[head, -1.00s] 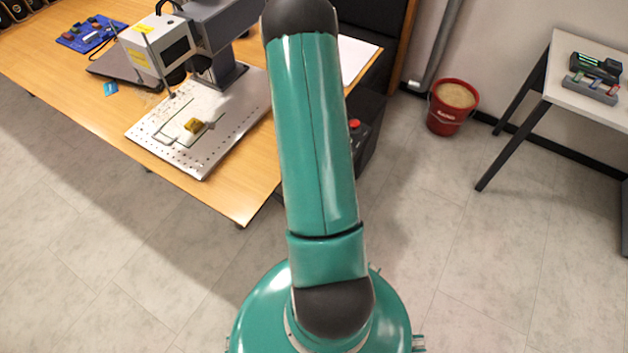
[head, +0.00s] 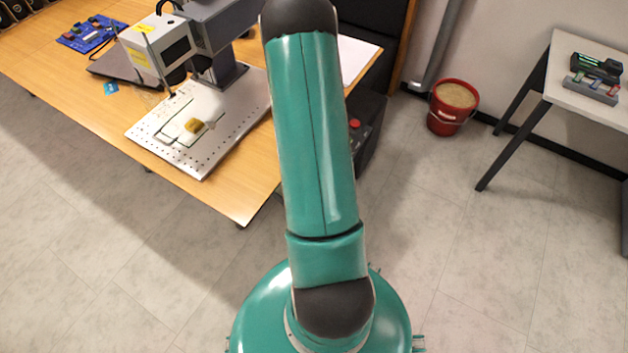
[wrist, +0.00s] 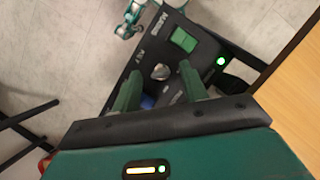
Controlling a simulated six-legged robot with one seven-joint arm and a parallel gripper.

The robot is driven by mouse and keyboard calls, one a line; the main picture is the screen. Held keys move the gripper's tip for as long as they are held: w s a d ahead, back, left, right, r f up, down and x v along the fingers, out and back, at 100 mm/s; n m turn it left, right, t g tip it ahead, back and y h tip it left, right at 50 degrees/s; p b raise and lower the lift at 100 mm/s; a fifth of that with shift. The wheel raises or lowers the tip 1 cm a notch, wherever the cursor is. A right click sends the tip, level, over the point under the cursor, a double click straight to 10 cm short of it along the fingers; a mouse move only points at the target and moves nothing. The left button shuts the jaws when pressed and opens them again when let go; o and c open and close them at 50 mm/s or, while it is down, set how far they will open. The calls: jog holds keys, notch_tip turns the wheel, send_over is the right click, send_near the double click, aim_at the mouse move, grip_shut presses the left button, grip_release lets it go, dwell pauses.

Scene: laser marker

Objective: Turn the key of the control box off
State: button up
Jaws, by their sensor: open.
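The control box (head: 372,132) is black and stands on the floor beside the wooden table, partly hidden behind my arm in the head view. A red button shows on its top. In the wrist view, the box's dark panel (wrist: 207,47) carries a silver key switch (wrist: 160,72), a lit green lamp (wrist: 220,61) and a green rectangular switch (wrist: 184,39). My gripper (wrist: 159,71) is open, its two green fingers pointing at the panel. The key switch shows between the fingertips; I cannot tell whether they touch it. A blue part shows between the fingers, mostly hidden.
The wooden table (head: 235,200) holds a laser marker (head: 155,45) and a perforated plate (head: 205,160); its edge is close at right in the wrist view. A red bucket (head: 446,122) stands by the wall. A side table (head: 570,95) is at right. The front floor is clear.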

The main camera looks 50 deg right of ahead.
jog(key=v, duration=1.3)
jog(key=w+a+r+n+t+h, duration=0.1)
jog(key=w+a+r+n+t, duration=0.15)
jog(key=a+r, duration=0.65)
jog(key=w+a+r+n+t+h, duration=0.1)
jog(key=w+a+r+h, duration=0.15)
jog(key=a+r, duration=0.6)
jog(key=s+a+r+n+t, duration=0.2)
jog(key=s+a+r, duration=0.2)
jog(key=a, duration=0.4)
jog(key=s+a+r+n+t, duration=0.2)
jog(key=a+r, duration=0.3)
jog(key=a, duration=0.3)
jog(key=shift+s+a+r+t+y, duration=0.2)
jog(key=shift+s+t+y, duration=0.15)
jog(key=shift+s+t, duration=0.5)
